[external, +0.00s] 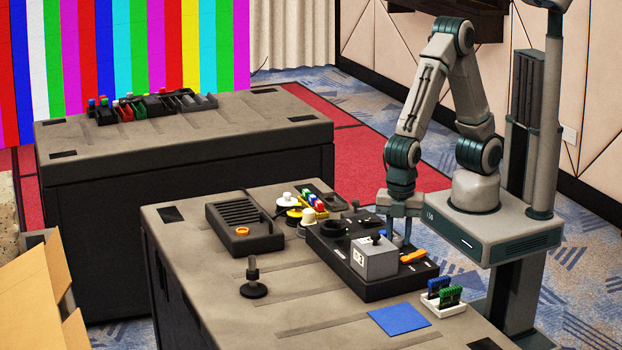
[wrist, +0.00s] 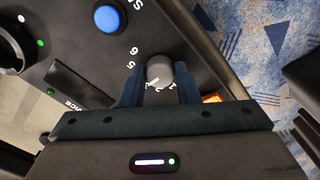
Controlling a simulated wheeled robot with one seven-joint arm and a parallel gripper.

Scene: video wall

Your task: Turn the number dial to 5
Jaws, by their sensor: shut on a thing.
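The number dial is a small grey round knob (wrist: 160,72) on the black control panel (wrist: 85,50). White numbers, including 6 and 5, are printed around it, and a pale pointer mark shows near its lower left edge. Which number the mark points at cannot be told, as my gripper covers part of the scale. My gripper (wrist: 158,88) is shut on the dial, one finger on each side. In the external view my gripper (external: 400,238) points down at the far right part of the panel (external: 345,268), where the dial is mostly hidden.
A blue button (wrist: 107,18) and an orange piece (wrist: 212,98) are near the dial. A grey box with a black knob (external: 373,260) and an orange handle (external: 413,256) stand close to my gripper. A blue mat (external: 398,320) lies in front.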

